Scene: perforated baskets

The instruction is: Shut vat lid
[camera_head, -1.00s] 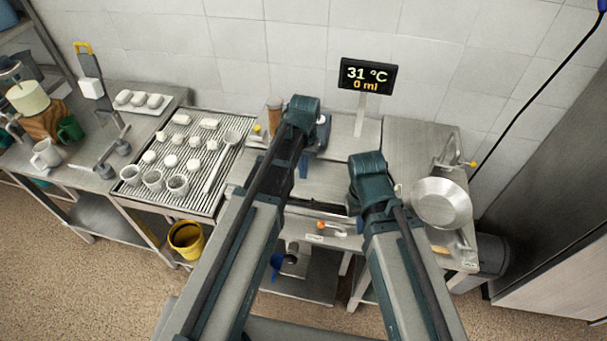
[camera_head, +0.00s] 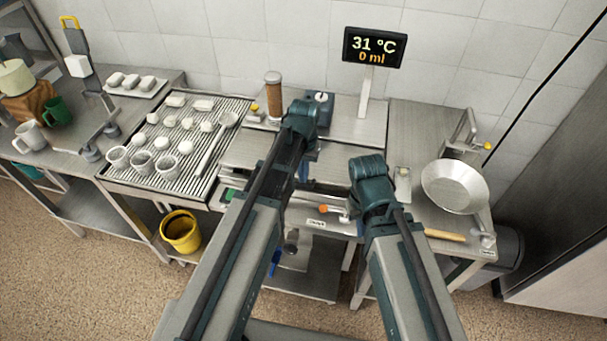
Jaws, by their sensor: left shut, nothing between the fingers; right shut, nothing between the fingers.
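The vat (camera_head: 252,152) is built into the steel counter in the middle, largely covered by my arms. A flat steel panel (camera_head: 338,163), which looks like its lid, shows between the arms. A dark gap runs along its front edge; I cannot tell how far the lid is open. My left gripper (camera_head: 303,128) is over the middle of the vat, shut and empty. My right gripper (camera_head: 368,178) is at the vat's right side, shut and empty. The fingertips are mostly hidden by the wrists, so contact with the lid cannot be told.
A display (camera_head: 374,48) reading 31 °C and 0 ml stands behind. A draining rack (camera_head: 226,112) with white pieces and perforated baskets is left. A steel pan (camera_head: 455,187) is right. An orange-tipped valve (camera_head: 335,210) is in front. A yellow bucket (camera_head: 181,231) stands on the floor.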

